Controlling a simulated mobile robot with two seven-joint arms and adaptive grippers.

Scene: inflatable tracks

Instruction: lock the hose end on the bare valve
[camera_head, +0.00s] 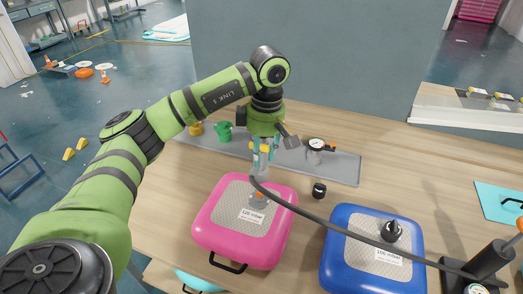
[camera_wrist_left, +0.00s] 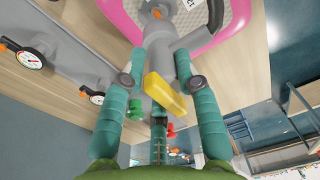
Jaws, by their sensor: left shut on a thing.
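My left gripper (camera_head: 263,152) is shut on the grey hose end (camera_wrist_left: 157,40), which has a yellow lever (camera_wrist_left: 165,95). It holds the hose end pointing down over the pink cushion (camera_head: 220,225). The bare valve (camera_head: 258,200), with an orange part, stands on the pink cushion's patch, right below the hose end. In the left wrist view the orange part of the valve (camera_wrist_left: 155,13) shows just beyond the nozzle's tip. I cannot tell whether they touch. The blue cushion (camera_head: 345,262) has a black-capped valve (camera_head: 391,230). My right gripper is not in view.
A dark hose (camera_head: 330,222) runs across both cushions to a black pump (camera_head: 487,265) at the right. A loose black cap (camera_head: 319,190) lies on the table. Behind, a grey tray (camera_head: 343,170) bears a gauge (camera_head: 316,146) and green and yellow fittings. A tall grey panel (camera_head: 350,60) stands behind.

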